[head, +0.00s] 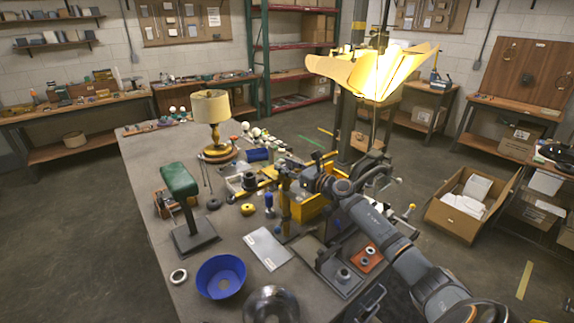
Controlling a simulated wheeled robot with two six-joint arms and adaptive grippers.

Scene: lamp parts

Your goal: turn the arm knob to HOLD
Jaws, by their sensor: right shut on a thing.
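My right gripper (290,184) reaches in from the lower right, over the middle of the workbench (168,240). It is shut on what looks like the arm knob, beside a yellow upright post (285,208). The knob is mostly hidden by the jaws and too small to make out. Its markings, including HOLD, cannot be read. A lit lamp with a spread of yellow shade panels (372,72) stands high behind the gripper. My left gripper is not in view.
A green padded stand (180,182), a blue bowl (221,277) and a glass bowl (271,305) stand on the bench. A table lamp (211,112) stands at the back. A yellow bin (309,212) is close to the gripper. Small parts crowd the bench's middle.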

